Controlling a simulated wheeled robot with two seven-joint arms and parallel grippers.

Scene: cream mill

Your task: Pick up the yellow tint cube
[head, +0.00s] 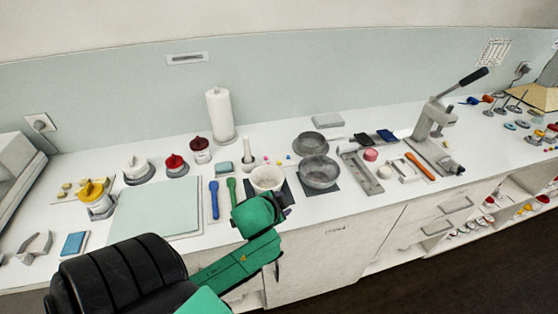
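A tiny yellow speck (288,157), likely the yellow tint cube, lies on the white counter behind the mixing bowls. A small pink piece (266,158) and a small blue-violet piece (281,161) lie just left of it. They are too small to make out their exact shapes. My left gripper (287,205) is at the counter's front edge, in front of the white bowl (267,177) and well short of the yellow piece. Its fingers are small and dark, and whether they are open or shut does not show. My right gripper is not in view.
A white pestle-like item (247,152) stands left of the small pieces. Grey bowls (319,173) stand to their right. A paper towel roll (220,115) stands behind. Blue (214,198) and green (232,190) spatulas lie beside a pale green mat (155,210). Pale yellow blocks (67,186) sit far left.

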